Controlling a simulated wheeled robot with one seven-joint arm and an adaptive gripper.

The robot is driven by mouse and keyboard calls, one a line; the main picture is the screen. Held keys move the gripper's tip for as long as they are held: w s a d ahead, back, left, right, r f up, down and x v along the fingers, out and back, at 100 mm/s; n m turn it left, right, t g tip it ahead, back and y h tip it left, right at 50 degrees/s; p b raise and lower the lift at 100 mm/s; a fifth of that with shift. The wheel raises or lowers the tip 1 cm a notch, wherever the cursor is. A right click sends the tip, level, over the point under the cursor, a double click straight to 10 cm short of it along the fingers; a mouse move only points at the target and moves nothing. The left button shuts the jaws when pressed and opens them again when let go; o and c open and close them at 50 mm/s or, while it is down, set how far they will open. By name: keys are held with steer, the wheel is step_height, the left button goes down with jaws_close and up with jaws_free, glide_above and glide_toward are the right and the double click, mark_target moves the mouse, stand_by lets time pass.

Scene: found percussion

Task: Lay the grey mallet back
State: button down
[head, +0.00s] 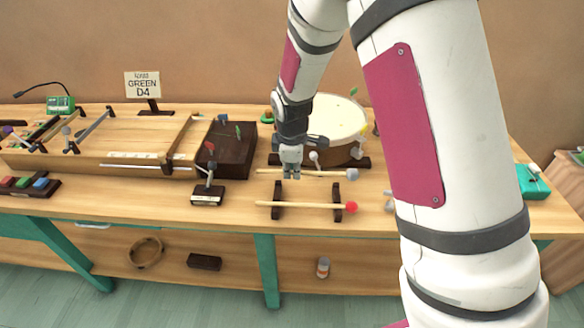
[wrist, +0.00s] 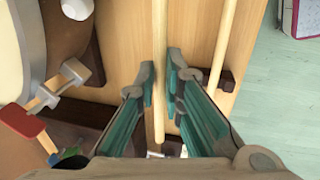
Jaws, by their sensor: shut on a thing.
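The grey mallet (head: 325,173) has a pale wooden stick and a round grey head at its right end in the head view. My gripper (head: 291,176) is shut on its stick, left of the middle. In the wrist view the stick (wrist: 160,40) runs between my fingertips (wrist: 160,80); its head is out of that view. The mallet is level, just behind the dark rack (head: 277,203). I cannot tell its height over the table. A red-headed mallet (head: 315,206) lies across the rack's front; its stick (wrist: 227,40) also shows in the wrist view.
A drum (head: 330,125) stands close behind my gripper, with small beaters beside it. A dark box (head: 225,150) and a small stand with a label (head: 207,196) are to the left. The wooden table (head: 230,222) ends just in front of the rack.

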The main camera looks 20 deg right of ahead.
steer(key=shift+s+b+x, duration=0.2)
steer(key=shift+b+x, duration=0.3)
steer(key=shift+x, duration=0.45)
steer(key=shift+s+b+x, duration=0.2)
steer(key=shift+b+x, duration=0.25)
steer(key=shift+x, duration=0.5)
steer(key=shift+s+b+x, duration=0.2)
steer(key=shift+b+x, duration=0.3)
steer(key=shift+x, duration=0.5)
steer(key=shift+a+f, duration=0.2)
steer(key=shift+f, duration=0.2)
steer(key=c, duration=1.6)
jaws_free()
steer(key=shift+c, duration=0.2)
steer(key=v, duration=1.2)
